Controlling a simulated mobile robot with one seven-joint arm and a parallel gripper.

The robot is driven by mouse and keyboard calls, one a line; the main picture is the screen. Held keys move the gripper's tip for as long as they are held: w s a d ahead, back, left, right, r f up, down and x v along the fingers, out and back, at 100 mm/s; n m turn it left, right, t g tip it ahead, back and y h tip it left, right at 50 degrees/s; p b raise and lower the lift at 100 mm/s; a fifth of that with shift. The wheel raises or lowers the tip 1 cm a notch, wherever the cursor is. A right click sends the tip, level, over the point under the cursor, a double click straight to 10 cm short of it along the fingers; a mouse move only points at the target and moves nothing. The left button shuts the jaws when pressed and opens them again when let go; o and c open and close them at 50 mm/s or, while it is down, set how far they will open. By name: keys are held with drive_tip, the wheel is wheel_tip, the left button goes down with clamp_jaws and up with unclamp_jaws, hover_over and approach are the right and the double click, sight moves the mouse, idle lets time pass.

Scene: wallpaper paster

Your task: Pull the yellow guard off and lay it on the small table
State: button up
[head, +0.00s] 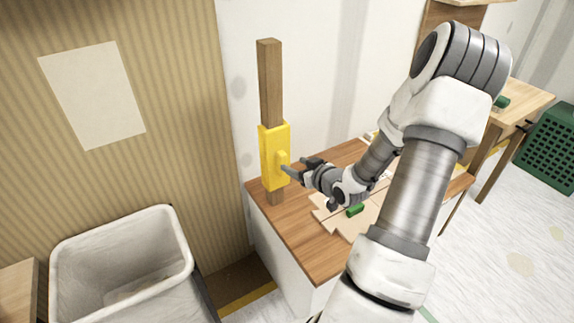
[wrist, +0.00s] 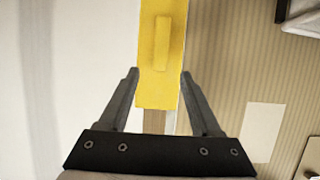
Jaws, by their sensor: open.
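The yellow guard (head: 268,160) sits on an upright brown wooden post (head: 269,80) that stands at the back left corner of a wood-topped bench. A small raised yellow handle (head: 282,160) sticks out of its face. My gripper (head: 286,168) is open and empty, close to the guard's front near the handle. In the wrist view the guard (wrist: 149,80) and its handle (wrist: 162,44) lie ahead, between and beyond the two spread fingers (wrist: 159,74). I cannot tell whether a fingertip touches the guard. A small wooden table (head: 525,98) stands at the far right, partly behind my arm.
The bench top (head: 290,215) holds pale flat boards (head: 335,217) and a green piece (head: 355,210) below my gripper. A white bin (head: 120,235) stands at lower left. A green crate (head: 553,145) stands on the floor at far right. My arm covers much of the bench's right side.

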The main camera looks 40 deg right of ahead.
sight(284, 160)
drive_tip(key=b+x, duration=0.1)
drive_tip(key=x, duration=0.5)
clamp_jaws()
idle(0.6)
